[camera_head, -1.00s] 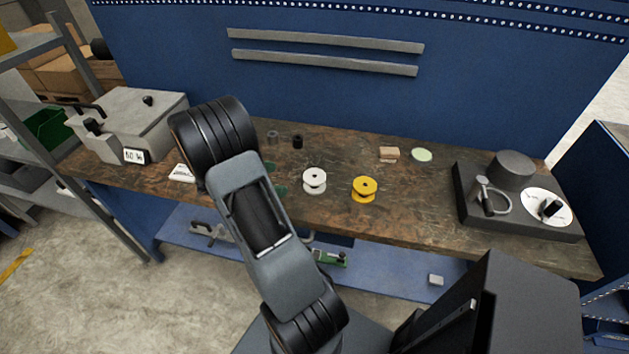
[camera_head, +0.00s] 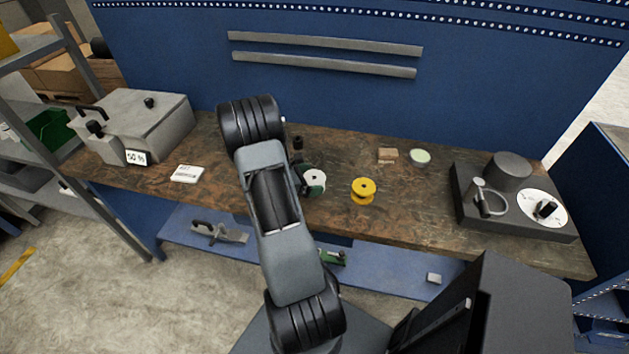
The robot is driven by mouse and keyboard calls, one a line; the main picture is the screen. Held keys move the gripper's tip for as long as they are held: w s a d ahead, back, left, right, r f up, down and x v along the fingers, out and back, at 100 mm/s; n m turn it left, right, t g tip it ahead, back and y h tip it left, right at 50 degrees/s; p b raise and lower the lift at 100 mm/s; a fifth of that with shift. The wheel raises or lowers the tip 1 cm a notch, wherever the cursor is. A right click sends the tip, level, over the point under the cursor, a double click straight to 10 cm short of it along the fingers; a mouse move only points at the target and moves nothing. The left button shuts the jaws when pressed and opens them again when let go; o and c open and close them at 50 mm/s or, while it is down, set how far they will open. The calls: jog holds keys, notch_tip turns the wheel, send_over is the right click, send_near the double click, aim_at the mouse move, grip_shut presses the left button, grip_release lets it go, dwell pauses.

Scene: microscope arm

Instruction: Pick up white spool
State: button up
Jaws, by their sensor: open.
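The white spool (camera_head: 316,177) stands on the brown worktop, just right of my arm. My gripper (camera_head: 312,179) shows only in part, as dark green fingers at the spool's left side. One finger shows near the spool's back left and one near its front left, and they partly cover it. The gripper is open. Whether the fingers touch the spool cannot be told. My arm hides the rest of the gripper.
A yellow spool (camera_head: 363,191) stands close to the right. A small black cylinder (camera_head: 298,143) is behind. A tan block (camera_head: 387,155) and pale green disc (camera_head: 420,157) lie farther right. A grey machine (camera_head: 137,122) stands left, a black device (camera_head: 510,200) right.

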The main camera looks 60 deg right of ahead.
jog(key=shift+s+d+f, duration=0.15)
jog(key=shift+s+d, duration=0.05)
jog(key=shift+d, duration=0.1)
jog(key=c, duration=0.9)
